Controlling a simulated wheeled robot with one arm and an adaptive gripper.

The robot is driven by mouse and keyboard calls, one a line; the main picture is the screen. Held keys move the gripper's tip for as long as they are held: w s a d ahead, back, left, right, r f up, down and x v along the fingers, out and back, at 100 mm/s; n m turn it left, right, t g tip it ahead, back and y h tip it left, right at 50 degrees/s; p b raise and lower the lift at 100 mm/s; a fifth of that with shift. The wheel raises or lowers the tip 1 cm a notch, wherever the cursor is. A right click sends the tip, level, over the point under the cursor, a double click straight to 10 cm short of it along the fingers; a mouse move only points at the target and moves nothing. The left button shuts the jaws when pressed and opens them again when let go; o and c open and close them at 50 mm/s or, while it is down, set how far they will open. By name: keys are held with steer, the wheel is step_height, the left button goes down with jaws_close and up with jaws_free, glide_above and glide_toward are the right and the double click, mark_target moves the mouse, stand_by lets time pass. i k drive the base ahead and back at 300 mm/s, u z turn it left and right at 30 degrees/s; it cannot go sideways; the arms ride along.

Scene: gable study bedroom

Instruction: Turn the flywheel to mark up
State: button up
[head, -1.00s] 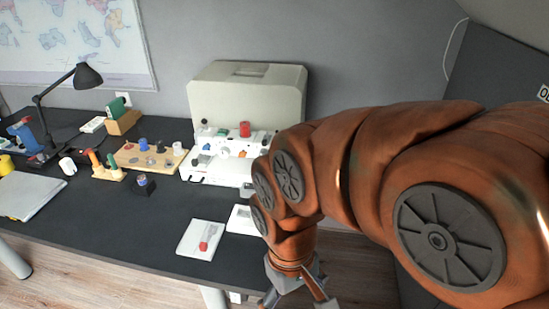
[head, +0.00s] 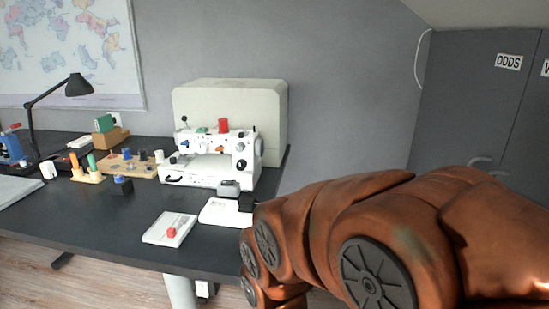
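A white sewing machine (head: 211,172) stands on the dark desk in front of a pale cover. It has a red spool on top and dark knobs on its front. Its right end faces my arm, and the flywheel there is too small for me to make out its mark. My orange arm fills the lower right of the view, to the right of the machine and in front of it. My gripper is below the bottom edge of the picture and hidden.
On the desk (head: 100,222), a white pad with a red piece (head: 168,230) and another white pad (head: 222,213) lie before the machine. A spool rack (head: 135,165), thread stand (head: 88,172) and lamp (head: 77,87) stand left. Grey cabinets (head: 480,120) stand right.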

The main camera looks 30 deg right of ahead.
mark_target(260, 143)
steer(key=z, duration=1.35)
steer(key=i, duration=0.85)
steer(key=u, duration=1)
